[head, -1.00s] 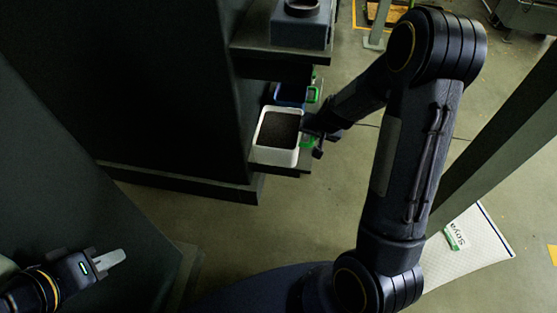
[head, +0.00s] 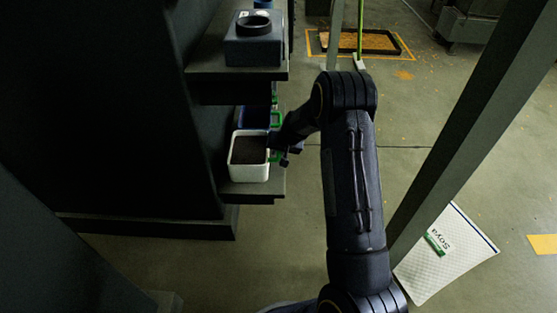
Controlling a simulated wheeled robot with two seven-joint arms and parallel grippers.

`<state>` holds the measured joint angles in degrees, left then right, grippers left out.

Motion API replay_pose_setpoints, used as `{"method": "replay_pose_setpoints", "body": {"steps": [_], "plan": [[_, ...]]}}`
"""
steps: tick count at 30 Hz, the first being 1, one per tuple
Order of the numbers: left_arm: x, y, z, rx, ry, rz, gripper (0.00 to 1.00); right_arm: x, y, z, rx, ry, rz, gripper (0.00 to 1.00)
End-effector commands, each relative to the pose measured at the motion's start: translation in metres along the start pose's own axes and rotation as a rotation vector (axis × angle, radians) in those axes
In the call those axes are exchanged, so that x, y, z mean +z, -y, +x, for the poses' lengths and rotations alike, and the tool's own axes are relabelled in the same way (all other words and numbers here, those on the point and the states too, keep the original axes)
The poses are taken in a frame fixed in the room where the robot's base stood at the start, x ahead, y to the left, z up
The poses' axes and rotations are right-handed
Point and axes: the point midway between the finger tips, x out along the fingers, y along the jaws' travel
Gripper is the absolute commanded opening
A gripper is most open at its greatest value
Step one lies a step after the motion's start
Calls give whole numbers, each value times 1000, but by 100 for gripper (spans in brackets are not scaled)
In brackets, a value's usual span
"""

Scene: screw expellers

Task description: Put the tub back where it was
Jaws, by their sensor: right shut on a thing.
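The white tub (head: 249,172) with dark contents stands at the end of the low dark shelf (head: 262,192) of the machine. My arm hides part of the fingers. I cannot tell whether the tub's base rests fully on the shelf. My left gripper is out of the picture.
A blue tub (head: 255,117) sits behind the white one, with green beside it. A higher ledge (head: 235,73) carries a dark block with a ring (head: 253,40). A grey post (head: 470,125) and a white Soya bag (head: 440,255) are at right. Floor between is clear.

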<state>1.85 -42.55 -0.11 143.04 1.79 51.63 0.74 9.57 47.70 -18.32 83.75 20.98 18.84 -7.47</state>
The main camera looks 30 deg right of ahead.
Motion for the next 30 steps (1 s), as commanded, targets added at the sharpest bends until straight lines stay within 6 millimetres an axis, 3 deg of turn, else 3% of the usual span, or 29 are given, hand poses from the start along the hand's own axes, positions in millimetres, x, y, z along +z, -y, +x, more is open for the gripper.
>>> {"method": "replay_pose_setpoints", "body": {"steps": [4, 9, 20, 21, 25, 30], "plan": [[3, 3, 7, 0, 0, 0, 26, -3, -4, 17, 0, -1, 0, 0], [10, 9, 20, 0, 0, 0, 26, 8, -12, 39, 0, 0, 1, 0], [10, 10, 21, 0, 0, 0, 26, 8, -12, 41, 0, -1, 0, 0], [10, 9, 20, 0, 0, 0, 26, 8, -12, 40, 0, 0, 0, 18], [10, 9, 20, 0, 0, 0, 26, 8, -12, 40, 0, 0, 0, 35], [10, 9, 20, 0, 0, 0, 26, 8, -12, 39, 0, 0, 0, 36]]}}
